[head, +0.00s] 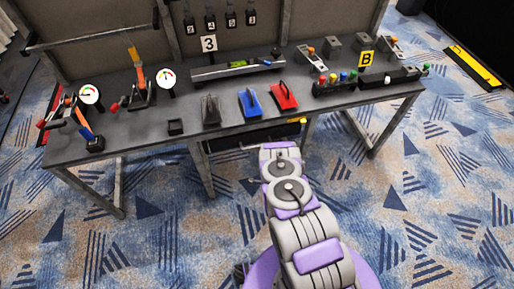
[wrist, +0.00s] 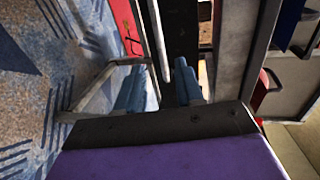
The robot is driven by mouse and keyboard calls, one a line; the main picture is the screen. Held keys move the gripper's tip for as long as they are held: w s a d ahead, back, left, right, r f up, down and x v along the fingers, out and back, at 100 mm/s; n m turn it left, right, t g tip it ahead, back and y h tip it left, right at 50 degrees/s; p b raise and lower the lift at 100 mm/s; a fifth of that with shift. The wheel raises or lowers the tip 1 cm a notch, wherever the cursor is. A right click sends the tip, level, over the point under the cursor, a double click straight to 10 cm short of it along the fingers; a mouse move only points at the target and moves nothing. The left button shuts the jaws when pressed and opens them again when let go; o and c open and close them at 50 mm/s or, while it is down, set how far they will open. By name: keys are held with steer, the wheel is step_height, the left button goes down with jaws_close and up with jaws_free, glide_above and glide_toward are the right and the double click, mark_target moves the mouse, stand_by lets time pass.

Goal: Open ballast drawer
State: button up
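The dark ballast drawer (head: 236,140) is under the middle of the grey workbench, below the blue and red blocks. My arm reaches to its front, and the arm's end hides part of it. In the wrist view, my gripper (wrist: 160,84) has its two blue fingers spread apart. A pale metal bar (wrist: 155,38), which looks like the drawer's handle, runs into the gap between the fingers. A dark surface (wrist: 183,28) lies beyond it. I cannot tell whether a finger touches the bar.
The workbench (head: 150,145) carries levers, gauges, a black block, a blue block (head: 250,103), a red block (head: 283,96) and coloured knobs. Its metal legs (head: 203,170) stand either side of the drawer. The patterned carpet (head: 150,240) in front is clear.

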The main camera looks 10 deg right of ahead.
mark_target(257, 146)
steer(key=b+x, duration=0.2)
steer(key=x, duration=0.8)
steer(key=shift+w, duration=0.1)
steer(key=shift+c, duration=0.2)
jaws_close()
